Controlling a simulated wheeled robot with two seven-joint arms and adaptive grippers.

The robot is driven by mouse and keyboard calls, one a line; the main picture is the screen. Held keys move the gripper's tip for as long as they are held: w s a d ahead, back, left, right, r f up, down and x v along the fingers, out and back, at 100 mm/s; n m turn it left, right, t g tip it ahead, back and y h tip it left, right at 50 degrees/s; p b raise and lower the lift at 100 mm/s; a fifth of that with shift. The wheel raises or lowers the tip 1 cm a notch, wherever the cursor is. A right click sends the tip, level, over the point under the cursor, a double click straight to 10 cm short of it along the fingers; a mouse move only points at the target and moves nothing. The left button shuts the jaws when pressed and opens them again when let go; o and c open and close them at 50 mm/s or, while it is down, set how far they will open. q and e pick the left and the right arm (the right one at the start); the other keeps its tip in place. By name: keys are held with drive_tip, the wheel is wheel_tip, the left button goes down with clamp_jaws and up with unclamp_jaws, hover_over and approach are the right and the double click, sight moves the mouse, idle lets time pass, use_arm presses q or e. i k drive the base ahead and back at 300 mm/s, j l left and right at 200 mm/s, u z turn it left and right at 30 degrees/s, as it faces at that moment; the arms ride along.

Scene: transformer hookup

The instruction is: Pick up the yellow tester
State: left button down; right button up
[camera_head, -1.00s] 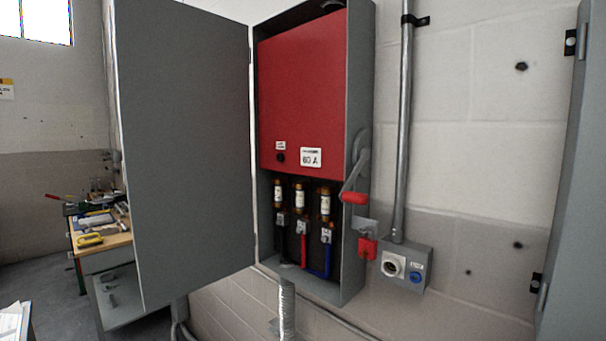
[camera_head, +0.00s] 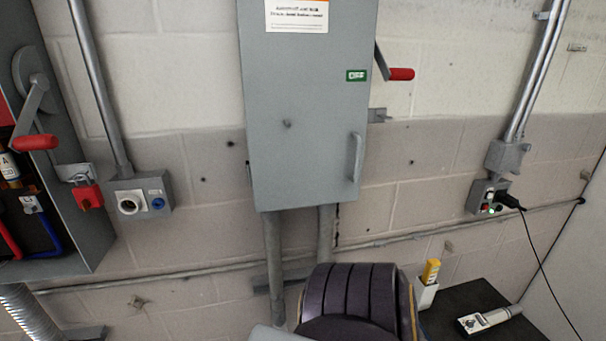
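The yellow tester (camera_head: 431,271) stands upright in a small white holder (camera_head: 425,293) at the lower right of the head view. Only its upper part shows; its lower end is hidden inside the holder. The holder stands at the left side of a dark tabletop.
A grey handheld meter (camera_head: 488,320) lies on the dark tabletop (camera_head: 458,300), right of the holder. A closed grey cabinet (camera_head: 310,120) with a red-handled lever (camera_head: 400,74) hangs on the wall. A black cable (camera_head: 545,270) hangs from the outlet box (camera_head: 487,198).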

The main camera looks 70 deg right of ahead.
sight(432, 267)
drive_tip(key=z, duration=3.45)
drive_tip(key=l+u, duration=0.65)
drive_tip(key=u, duration=0.15)
drive_tip(key=k, duration=0.05)
